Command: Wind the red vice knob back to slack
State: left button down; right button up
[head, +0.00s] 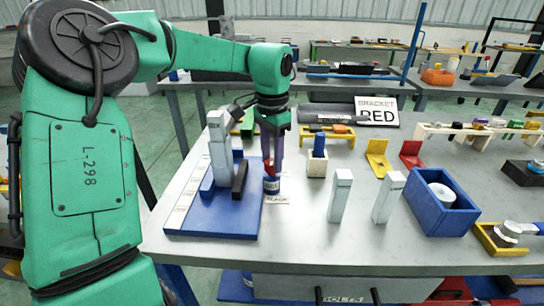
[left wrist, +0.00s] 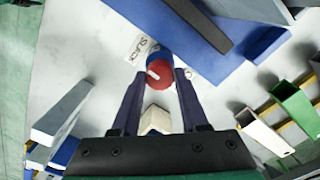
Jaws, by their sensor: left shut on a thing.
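The red vice knob (head: 271,169) sits on a short blue and white post at the right edge of the blue vice base (head: 212,222). My left gripper (head: 271,166) points straight down and is shut on the knob. In the left wrist view the red knob (left wrist: 160,77) shows between the two dark fingertips, with a white mark on its left side. A label reading SLACK (head: 277,200) lies on the table beside the post. The vice carries a pale upright block (head: 221,160) and a black bar (head: 240,180). My right gripper is not in view.
Two pale upright blocks (head: 340,195) stand right of the knob on the grey table. A small wooden box with a blue block (head: 319,147) is behind them. A blue bin (head: 440,205) stands farther right. The table front near the vice is clear.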

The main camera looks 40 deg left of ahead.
aim_at(272, 161)
pick_arm(q)
jog(key=shift+n, duration=0.4)
jog(key=shift+c, duration=2.1)
grip_release()
notch_tip(272, 161, up, 14)
jog(key=p, duration=0.2)
jog(key=shift+r, duration=0.25)
